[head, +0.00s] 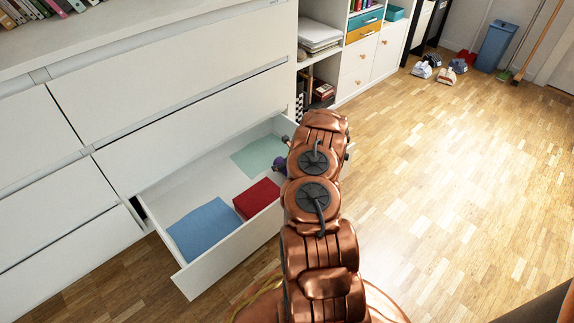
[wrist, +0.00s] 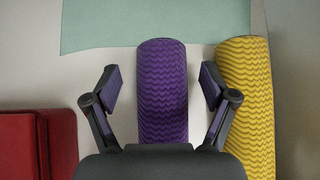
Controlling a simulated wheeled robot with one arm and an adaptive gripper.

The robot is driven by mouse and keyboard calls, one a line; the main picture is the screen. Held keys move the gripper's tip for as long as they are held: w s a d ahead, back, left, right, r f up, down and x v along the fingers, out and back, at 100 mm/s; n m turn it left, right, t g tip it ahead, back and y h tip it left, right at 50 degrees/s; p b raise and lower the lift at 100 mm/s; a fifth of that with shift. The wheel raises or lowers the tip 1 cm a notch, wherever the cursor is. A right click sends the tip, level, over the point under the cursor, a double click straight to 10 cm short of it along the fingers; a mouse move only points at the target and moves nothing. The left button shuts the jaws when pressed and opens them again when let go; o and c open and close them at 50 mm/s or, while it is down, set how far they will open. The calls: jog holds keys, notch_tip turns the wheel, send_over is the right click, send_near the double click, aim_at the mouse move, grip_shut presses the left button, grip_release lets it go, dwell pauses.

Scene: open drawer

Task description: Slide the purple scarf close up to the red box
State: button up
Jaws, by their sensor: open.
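The purple scarf (wrist: 163,85) is a rolled, wavy-patterned cylinder on the drawer floor. In the wrist view it lies between the two fingers of my gripper (wrist: 160,90), which is open with a gap on each side of the roll. The red box (wrist: 35,145) is to the left, apart from the scarf, with bare drawer floor between. In the head view the red box (head: 257,198) sits in the open drawer next to a blue cloth, and a bit of the purple scarf (head: 281,170) shows beside my arm. My arm hides the gripper there.
A yellow roll (wrist: 248,100) lies close to the right of the scarf. A pale green cloth (wrist: 150,22) lies flat beyond it. A blue folded cloth (head: 208,230) is at the drawer's near left end. The drawer front (head: 232,262) stands as a low wall.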

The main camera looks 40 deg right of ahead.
jog(key=shift+x, duration=1.05)
jog(key=shift+c, duration=0.4)
jog(key=c, duration=1.3)
jog(key=shift+o, duration=0.2)
jog(key=shift+a+b, duration=0.1)
jog(key=shift+b, duration=0.3)
jog(key=shift+a+b, duration=0.9)
jog(key=shift+a, duration=0.55)
jog(key=shift+a+b, duration=0.7)
jog(key=shift+a, duration=0.55)
